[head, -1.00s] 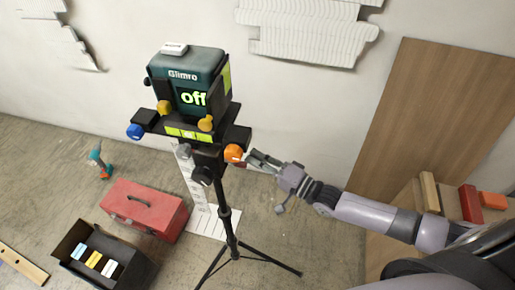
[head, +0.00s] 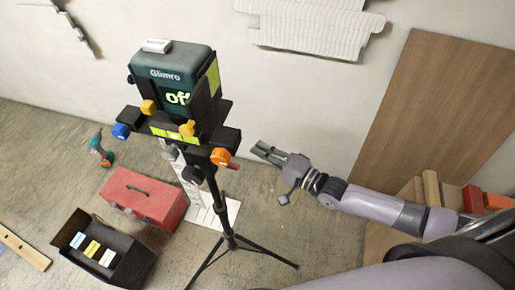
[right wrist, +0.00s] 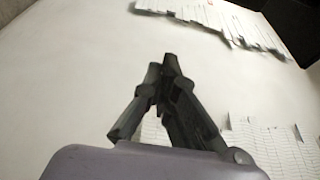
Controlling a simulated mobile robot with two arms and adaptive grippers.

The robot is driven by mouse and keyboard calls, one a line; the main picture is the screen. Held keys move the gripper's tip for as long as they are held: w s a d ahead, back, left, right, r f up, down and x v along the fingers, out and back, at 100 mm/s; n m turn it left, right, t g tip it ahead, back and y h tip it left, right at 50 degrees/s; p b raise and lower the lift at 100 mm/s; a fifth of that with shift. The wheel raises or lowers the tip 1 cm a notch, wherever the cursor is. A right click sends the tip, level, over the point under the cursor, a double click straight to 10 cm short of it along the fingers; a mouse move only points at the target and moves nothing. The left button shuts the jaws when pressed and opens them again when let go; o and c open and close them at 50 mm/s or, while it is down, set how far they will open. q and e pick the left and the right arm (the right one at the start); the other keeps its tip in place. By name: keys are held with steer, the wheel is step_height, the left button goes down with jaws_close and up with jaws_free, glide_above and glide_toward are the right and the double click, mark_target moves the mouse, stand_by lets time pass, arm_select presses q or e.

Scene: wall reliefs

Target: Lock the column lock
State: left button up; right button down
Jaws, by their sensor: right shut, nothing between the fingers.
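A teal-and-black Glimro device (head: 172,75) stands on a black tripod (head: 226,212), its display reading "off". Around its mount are a blue knob (head: 121,130), yellow knobs (head: 148,107) (head: 187,129), an orange knob (head: 221,156) with a small red piece (head: 233,166) beside it, and a dark knob (head: 192,175) on the column. I cannot tell which part is the column lock. My right gripper (head: 258,148) is shut and empty, to the right of the orange knob and apart from it. Its fingers (right wrist: 163,68) close together in the right wrist view, with wall behind. My left gripper is out of view.
A red toolbox (head: 145,200), an open black case (head: 90,255) and a drill (head: 102,150) are on the floor at left. A wooden panel (head: 435,120) leans at right, near several blocks (head: 472,198). White reliefs (head: 310,28) hang on the wall.

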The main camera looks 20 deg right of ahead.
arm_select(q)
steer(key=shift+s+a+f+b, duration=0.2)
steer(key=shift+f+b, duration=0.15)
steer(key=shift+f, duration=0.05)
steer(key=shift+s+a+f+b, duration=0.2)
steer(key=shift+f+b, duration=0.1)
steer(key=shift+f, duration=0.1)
arm_select(e)
steer(key=a+v, duration=0.1)
steer(key=v, duration=0.7)
steer(key=shift+s+r, duration=0.2)
steer(key=shift+s, duration=0.15)
steer(key=shift+d, duration=0.1)
